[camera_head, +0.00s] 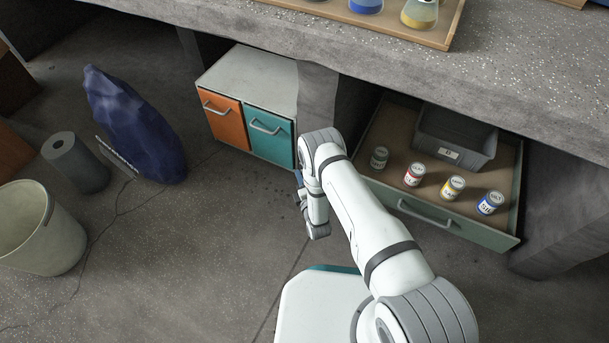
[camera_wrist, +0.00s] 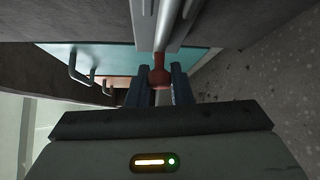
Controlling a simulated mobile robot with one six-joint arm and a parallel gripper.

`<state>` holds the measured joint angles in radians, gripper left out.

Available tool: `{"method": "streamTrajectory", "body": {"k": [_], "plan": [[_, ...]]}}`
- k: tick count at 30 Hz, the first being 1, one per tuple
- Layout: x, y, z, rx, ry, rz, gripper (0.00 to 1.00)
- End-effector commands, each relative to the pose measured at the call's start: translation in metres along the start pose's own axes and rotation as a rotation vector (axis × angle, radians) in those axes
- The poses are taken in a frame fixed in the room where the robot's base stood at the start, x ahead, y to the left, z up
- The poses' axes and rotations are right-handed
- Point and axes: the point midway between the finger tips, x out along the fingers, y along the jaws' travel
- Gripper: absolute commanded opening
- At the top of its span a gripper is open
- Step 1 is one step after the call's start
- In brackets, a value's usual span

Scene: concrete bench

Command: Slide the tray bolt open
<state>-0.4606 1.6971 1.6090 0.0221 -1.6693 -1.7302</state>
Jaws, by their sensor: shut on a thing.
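The bolt shows in the wrist view as a bare metal rod (camera_wrist: 163,33) with a red knob (camera_wrist: 160,76) at its near end. The rod runs up between grey metal guides (camera_wrist: 144,12). My gripper (camera_wrist: 159,72) is shut on the red knob, with one dark finger on each side of it. In the head view my arm reaches down beside the cabinet with the teal front (camera_head: 268,135); the bolt and my fingertips are hidden or too small to make out there.
An open drawer (camera_head: 425,218) at right holds several small cans and a grey bin (camera_head: 455,135). The cabinet also has an orange front (camera_head: 222,117). A blue sack (camera_head: 135,125), dark roll (camera_head: 75,163) and pale bucket (camera_head: 40,230) stand at left. The stone bench (camera_head: 480,60) overhangs.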

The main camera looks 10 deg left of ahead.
Motion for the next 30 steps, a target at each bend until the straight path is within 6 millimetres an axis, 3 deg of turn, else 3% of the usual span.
{"method": "streamTrajectory", "body": {"k": [4,5,11,20,30], "plan": [[0.004,0.003,-0.005,0.0,0.015,0.009,0.0],[0.004,0.003,-0.005,0.0,0.015,0.009,0.22],[0.003,0.002,-0.003,0.0,0.009,0.006,0.38],[-0.003,0.002,-0.001,0.0,0.006,0.003,0.38],[-0.057,0.003,0.0,0.001,0.007,0.001,0.38]]}}
